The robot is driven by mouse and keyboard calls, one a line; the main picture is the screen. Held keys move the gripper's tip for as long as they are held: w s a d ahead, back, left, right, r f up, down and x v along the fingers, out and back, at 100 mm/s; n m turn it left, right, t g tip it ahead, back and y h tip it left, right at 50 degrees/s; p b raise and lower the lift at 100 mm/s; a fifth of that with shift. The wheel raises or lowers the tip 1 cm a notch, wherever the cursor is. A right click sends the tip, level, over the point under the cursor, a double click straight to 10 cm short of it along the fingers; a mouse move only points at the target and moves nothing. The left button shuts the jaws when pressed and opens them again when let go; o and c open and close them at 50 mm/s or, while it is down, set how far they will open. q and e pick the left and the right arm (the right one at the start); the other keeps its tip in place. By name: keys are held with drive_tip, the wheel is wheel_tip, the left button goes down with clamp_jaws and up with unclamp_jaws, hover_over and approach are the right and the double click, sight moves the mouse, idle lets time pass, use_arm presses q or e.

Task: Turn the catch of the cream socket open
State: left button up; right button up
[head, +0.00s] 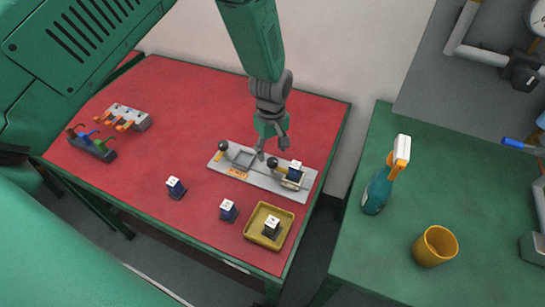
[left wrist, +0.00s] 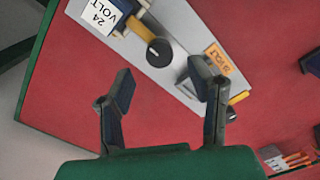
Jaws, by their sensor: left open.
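A grey plate (head: 262,180) on the red table carries two sockets. The right socket (head: 291,184) looks cream and holds a dark block with a white top (head: 295,165). In the left wrist view this block (left wrist: 99,16) reads 24 VOLT. Its catch is a yellow lever with a black knob (left wrist: 159,52); the knob (head: 272,162) also shows in the head view. The lever runs from the knob toward the block. My left gripper (head: 272,151) is open and empty just above the knob, its fingers (left wrist: 160,86) apart. Contact cannot be told. My right gripper is not in view.
The left socket (head: 243,159) looks empty, with its own black knob (head: 224,147) and an orange label (head: 238,173). Loose blocks (head: 176,187) (head: 228,210) and a yellow tray (head: 252,232) holding a block lie in front. A green table (head: 400,215) with a spray bottle (head: 377,190) and cup (head: 434,248) stands right.

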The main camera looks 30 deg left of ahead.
sight(272, 160)
use_arm(q)
wheel_tip(272, 160, down, 3)
drive_tip(key=shift+s+r, duration=0.15)
drive_tip(key=shift+d+f, duration=0.2)
drive_tip(key=shift+f, duration=0.35)
drive_tip(key=shift+d+f, duration=0.1)
drive_tip(key=shift+d, duration=0.1)
drive_tip(key=shift+a, duration=0.25)
clamp_jaws()
